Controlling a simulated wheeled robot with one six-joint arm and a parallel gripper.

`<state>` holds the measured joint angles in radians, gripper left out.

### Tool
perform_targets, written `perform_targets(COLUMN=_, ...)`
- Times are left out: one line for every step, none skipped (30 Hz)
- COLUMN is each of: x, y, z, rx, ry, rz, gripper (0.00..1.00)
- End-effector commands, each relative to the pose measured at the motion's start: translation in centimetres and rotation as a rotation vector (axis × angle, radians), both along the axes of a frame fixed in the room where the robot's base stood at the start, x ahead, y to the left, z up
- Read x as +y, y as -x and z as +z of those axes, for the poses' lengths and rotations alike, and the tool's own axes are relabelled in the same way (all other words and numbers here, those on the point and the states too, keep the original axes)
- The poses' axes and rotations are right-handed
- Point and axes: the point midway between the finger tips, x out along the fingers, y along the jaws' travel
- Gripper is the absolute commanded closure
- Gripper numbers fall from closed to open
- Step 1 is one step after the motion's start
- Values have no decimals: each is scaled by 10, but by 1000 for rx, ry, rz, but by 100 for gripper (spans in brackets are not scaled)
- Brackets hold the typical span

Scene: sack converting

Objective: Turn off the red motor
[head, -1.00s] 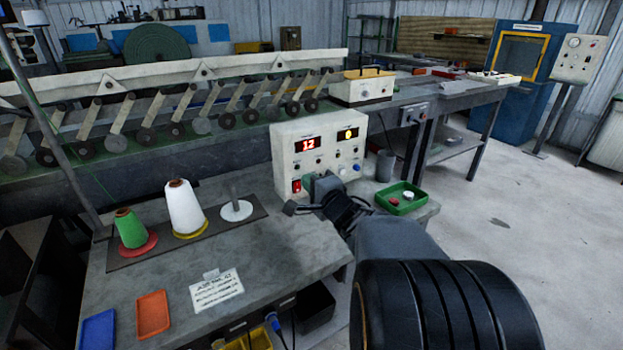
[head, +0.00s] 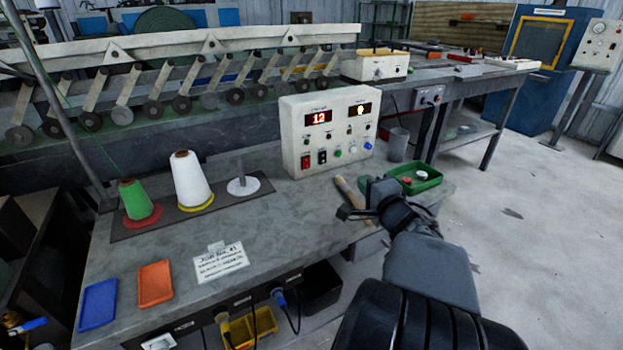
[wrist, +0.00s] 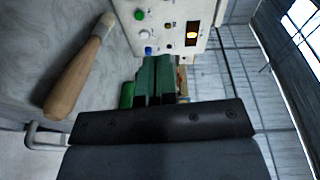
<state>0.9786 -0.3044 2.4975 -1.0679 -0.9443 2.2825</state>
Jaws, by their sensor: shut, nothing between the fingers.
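The white control box (head: 290,140) stands at the back of the bench. Its left display (head: 318,117) glows red with 12, and its right display (head: 360,109) glows yellow. A red rocker switch (head: 305,161) is at its lower left, with a black rocker (head: 322,156) to its right. My gripper (head: 367,183) is in front of the box's lower right, apart from the switches. In the wrist view its green fingers (wrist: 155,78) are together and empty, below the box face (wrist: 160,12). That view shows a green button, knobs and the yellow display, but not the red rocker.
A wooden-handled tool (head: 349,194) lies on the bench beside my gripper. A green tray (head: 425,182) with small caps is to the right. Green and white cones (head: 190,180) stand at left. A label card (head: 220,261) and blue and orange trays (head: 155,283) lie in front.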

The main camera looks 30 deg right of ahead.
Motion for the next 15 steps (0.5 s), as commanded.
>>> perform_targets(x=-1, y=12, z=-18, rx=18, ry=-2, rz=4, gripper=100)
perform_targets(x=1, y=17, z=-22, rx=29, ry=-4, rz=16, gripper=100)
perform_targets(x=5, y=21, z=-28, rx=44, ry=-12, rz=34, gripper=100)
perform_targets(x=9, y=23, z=-30, rx=54, ry=-20, rz=53, gripper=100)
perform_targets(x=13, y=25, z=-33, rx=63, ry=-26, rz=69, gripper=100)
perform_targets(x=19, y=25, z=-35, rx=73, ry=-39, rz=96, gripper=100)
perform_targets(x=23, y=25, z=-37, rx=81, ry=-45, rz=114, gripper=100)
perform_targets(x=26, y=25, z=-39, rx=86, ry=-55, rz=128, gripper=100)
perform_targets(x=29, y=25, z=-40, rx=92, ry=-65, rz=144, gripper=100)
perform_targets(x=31, y=25, z=-41, rx=93, ry=-73, rz=155, gripper=100)
perform_targets(x=32, y=25, z=-41, rx=93, ry=-80, rz=161, gripper=100)
perform_targets(x=32, y=24, z=-40, rx=91, ry=-87, rz=161, gripper=100)
perform_targets(x=32, y=24, z=-40, rx=90, ry=-90, rz=162, gripper=100)
perform_targets(x=32, y=24, z=-40, rx=90, ry=-91, rz=161, gripper=100)
perform_targets(x=32, y=24, z=-40, rx=90, ry=-91, rz=161, gripper=100)
